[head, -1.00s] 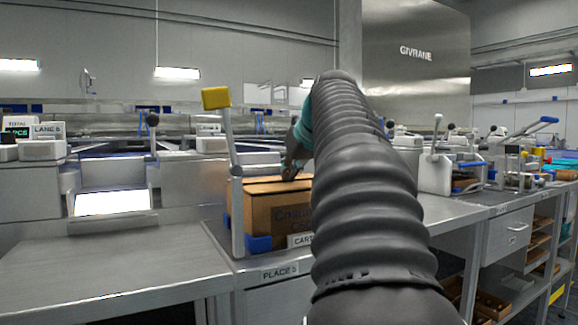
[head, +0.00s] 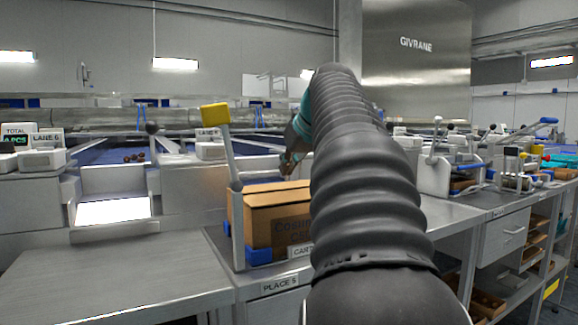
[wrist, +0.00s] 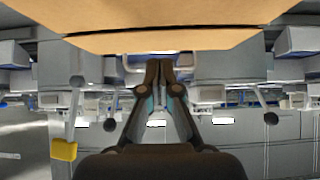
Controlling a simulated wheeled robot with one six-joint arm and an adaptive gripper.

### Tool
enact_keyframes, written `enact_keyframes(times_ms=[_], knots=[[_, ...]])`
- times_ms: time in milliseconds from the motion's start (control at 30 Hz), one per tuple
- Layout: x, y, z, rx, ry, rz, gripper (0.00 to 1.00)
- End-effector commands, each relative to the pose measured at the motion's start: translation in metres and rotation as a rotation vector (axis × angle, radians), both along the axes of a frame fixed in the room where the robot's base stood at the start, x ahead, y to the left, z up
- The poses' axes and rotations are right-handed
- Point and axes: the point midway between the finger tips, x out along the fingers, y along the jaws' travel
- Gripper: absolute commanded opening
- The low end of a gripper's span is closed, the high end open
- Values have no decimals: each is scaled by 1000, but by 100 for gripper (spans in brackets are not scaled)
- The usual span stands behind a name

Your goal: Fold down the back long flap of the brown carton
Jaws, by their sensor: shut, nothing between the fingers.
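The brown carton (head: 262,215) sits at the worktop's corner in the head view, with its left and front sides showing. Its top looks nearly flat; my arm hides the right part. In the wrist view the carton (wrist: 160,15) fills the top of the picture, with a narrow cardboard strip (wrist: 160,40) below a dark line. I cannot tell whether this strip is the back long flap. My gripper (head: 287,172) is above the carton's far edge, partly behind my arm. In the wrist view my gripper (wrist: 166,64) is shut and empty, its fingertips close to the strip; contact is unclear.
A blue holder (head: 262,256) surrounds the carton's base. A grey lever with a yellow handle (head: 215,114) stands at its left. The steel table (head: 120,280) at left is clear.

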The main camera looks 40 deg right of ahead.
Motion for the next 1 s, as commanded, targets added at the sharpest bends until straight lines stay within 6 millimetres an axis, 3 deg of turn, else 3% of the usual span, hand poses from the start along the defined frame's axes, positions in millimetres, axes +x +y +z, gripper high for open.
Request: enact_keyframes(times_ms=[33,500,1000], knots=[[1,1,15,1,2,2,0],[-57,10,73,-2,-1,1,0],[-66,12,81,0,0,3,0]])
